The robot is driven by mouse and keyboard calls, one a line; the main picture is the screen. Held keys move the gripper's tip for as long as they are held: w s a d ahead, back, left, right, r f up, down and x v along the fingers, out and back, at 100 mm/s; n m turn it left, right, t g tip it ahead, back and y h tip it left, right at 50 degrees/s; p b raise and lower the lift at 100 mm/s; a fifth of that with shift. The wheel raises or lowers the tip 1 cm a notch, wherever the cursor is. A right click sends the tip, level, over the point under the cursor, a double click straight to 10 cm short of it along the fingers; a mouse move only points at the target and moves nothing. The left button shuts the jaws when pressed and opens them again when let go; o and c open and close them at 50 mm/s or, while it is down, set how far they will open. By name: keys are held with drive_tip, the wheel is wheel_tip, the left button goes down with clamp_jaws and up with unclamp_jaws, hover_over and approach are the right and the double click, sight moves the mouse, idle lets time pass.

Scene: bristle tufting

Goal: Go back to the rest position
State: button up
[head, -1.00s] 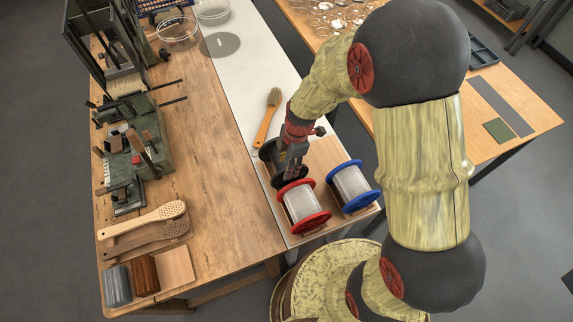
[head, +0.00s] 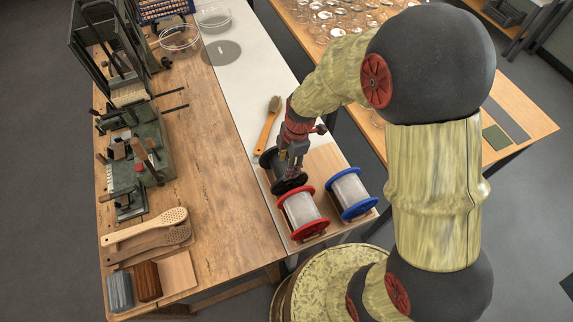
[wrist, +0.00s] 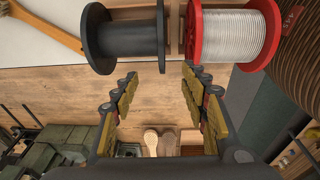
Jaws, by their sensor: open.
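My gripper (wrist: 160,92) is open and empty in the wrist view, its two padded fingers apart. Beyond its fingertips are a black spool (wrist: 124,38) on the left and a red spool with pale wire (wrist: 232,32) on the right. In the head view my gripper (head: 289,172) is over or close beside the black spool (head: 268,160), partly covering it. I cannot tell whether they touch. The red spool (head: 303,213) stands just in front of the gripper. A blue spool with pale wire (head: 350,193) stands to its right.
A wooden-handled brush (head: 268,124) lies behind the spools on the white strip (head: 238,82). Wooden paddle blanks (head: 146,226) and a green clamping machine (head: 140,155) occupy the left of the wooden bench (head: 205,150). Glass dishes (head: 180,37) stand at the back. The bench middle is clear.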

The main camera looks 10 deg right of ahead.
drive_tip(key=shift+r, duration=0.1)
idle(0.5)
drive_tip(key=shift+s+m, duration=0.15)
drive_tip(key=shift+m, duration=0.65)
drive_tip(key=s+d+r+m+t+h+b, duration=0.1)
drive_tip(key=s+d+r+m+b, duration=0.3)
drive_tip(key=s+r+m, duration=0.4)
drive_tip(key=s+d+r+m+t+b, duration=0.4)
drive_tip(key=s+r+m, duration=0.4)
drive_tip(key=r+m, duration=0.2)
drive_tip(key=d+b, duration=0.1)
drive_tip(key=b, duration=0.1)
drive_tip(key=shift+d+m+h+b, duration=0.25)
drive_tip(key=shift+m+h+b, duration=0.05)
drive_tip(key=shift+h+b, duration=0.1)
drive_tip(key=shift+r, duration=0.1)
